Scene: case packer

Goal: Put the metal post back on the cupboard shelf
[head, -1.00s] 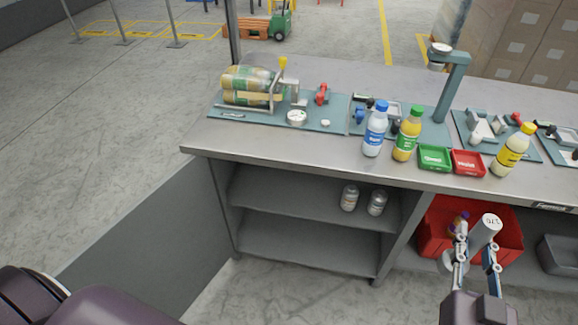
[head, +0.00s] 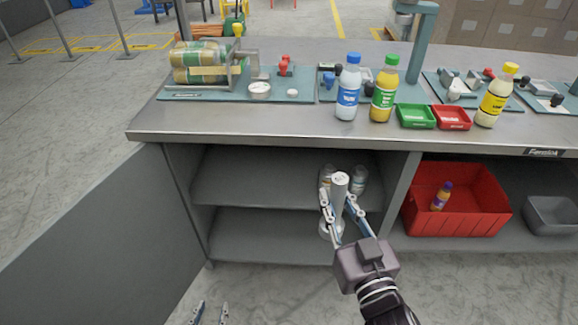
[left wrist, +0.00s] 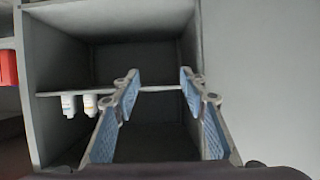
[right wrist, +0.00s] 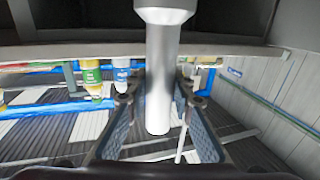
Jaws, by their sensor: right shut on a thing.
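The metal post (head: 339,194) is a grey cylinder with a marked top and a wider foot, roughly upright in the head view. My right gripper (head: 339,210) is shut on it in front of the cupboard. The post also fills the middle of the right wrist view (right wrist: 160,85), between the fingers.
A red crate (head: 460,222) with a small bottle (head: 442,196) stands right of the cupboard's divider (head: 400,195). A grey bin (head: 550,212) is further right. Bottles, trays and fixtures occupy the counter (head: 300,123) above. The shelf's left part is clear.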

